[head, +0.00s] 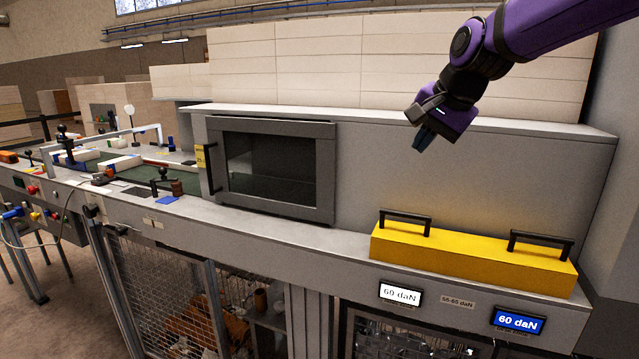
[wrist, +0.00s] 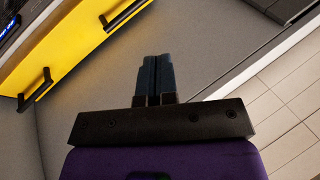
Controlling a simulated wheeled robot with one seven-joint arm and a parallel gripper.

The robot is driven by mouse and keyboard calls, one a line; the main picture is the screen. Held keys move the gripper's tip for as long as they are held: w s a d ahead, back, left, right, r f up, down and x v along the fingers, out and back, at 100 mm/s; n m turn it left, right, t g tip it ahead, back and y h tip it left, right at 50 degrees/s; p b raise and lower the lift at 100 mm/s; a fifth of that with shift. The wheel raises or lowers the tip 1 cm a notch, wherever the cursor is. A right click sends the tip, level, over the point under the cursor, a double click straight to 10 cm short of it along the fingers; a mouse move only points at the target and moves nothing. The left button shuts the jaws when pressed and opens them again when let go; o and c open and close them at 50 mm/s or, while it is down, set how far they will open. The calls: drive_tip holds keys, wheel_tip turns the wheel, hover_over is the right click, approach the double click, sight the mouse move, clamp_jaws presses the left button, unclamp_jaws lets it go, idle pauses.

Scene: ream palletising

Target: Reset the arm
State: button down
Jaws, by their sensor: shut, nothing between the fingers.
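My gripper (head: 423,139) is at the upper right of the head view, at the end of my purple and black arm. It hangs in the air in front of the grey machine housing (head: 480,165), above the yellow bar. In the wrist view my gripper's two dark fingers (wrist: 156,62) are together, with nothing between them. The gripper touches nothing that I can see.
A yellow bar (head: 470,261) with two black handles lies on the grey ledge at the right; it also shows in the wrist view (wrist: 75,40). A dark-windowed door (head: 270,168) stands left of it. Two "60 daN" displays (head: 400,294) are below. Small items crowd the far left bench.

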drive_tip(key=s+d+f+n+h, duration=0.1)
drive_tip(key=s+d+f+n, duration=0.1)
drive_tip(key=s, duration=0.7)
drive_tip(key=s+d+f+n+h, duration=0.1)
drive_tip(key=s+d+f+n, duration=0.1)
drive_tip(key=s+d, duration=0.3)
drive_tip(key=s+d+f+n+h, duration=0.1)
drive_tip(key=s+d+f+n, duration=0.1)
drive_tip(key=s, duration=1.2)
drive_tip(key=shift+d+f+n, duration=0.25)
drive_tip(key=shift+d+n, duration=0.35)
drive_tip(key=shift+d, duration=0.6)
